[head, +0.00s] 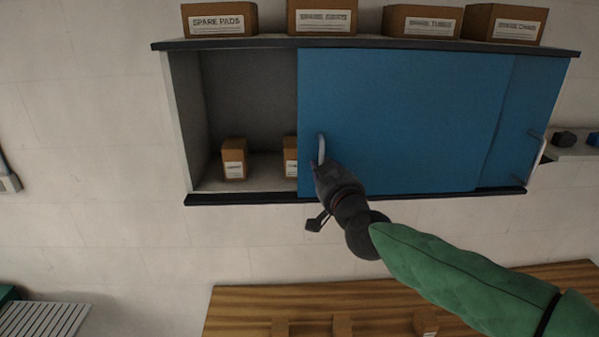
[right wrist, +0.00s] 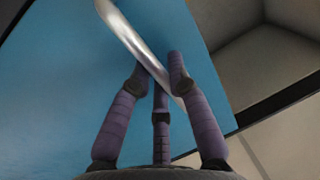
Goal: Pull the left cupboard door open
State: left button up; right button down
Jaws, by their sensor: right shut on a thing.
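The left cupboard door (head: 400,110) is a blue sliding panel on the wall cupboard. It stands slid to the right, and the left part of the cupboard is uncovered. A pale curved handle (head: 321,148) sits near its left edge. My right gripper (head: 320,167) is at the lower part of this handle. In the right wrist view its purple fingers (right wrist: 162,75) are closed around the metal handle (right wrist: 135,45), with the blue door (right wrist: 60,90) behind. My left gripper is not in view.
Inside the open part stand small brown boxes (head: 234,158). Several labelled cartons (head: 219,19) stand on the cupboard top. A second blue panel (head: 532,120) with its own handle is at the right end. A wooden worktop (head: 260,300) with small blocks lies below.

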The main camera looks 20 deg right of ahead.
jog(key=shift+s+d, duration=0.1)
jog(key=shift+d, duration=0.35)
jog(key=c, duration=1.1)
grip_release()
jog(key=shift+c, duration=0.2)
jog(key=s+a, duration=0.1)
jog(key=s, duration=1.1)
jog(key=shift+a, duration=0.2)
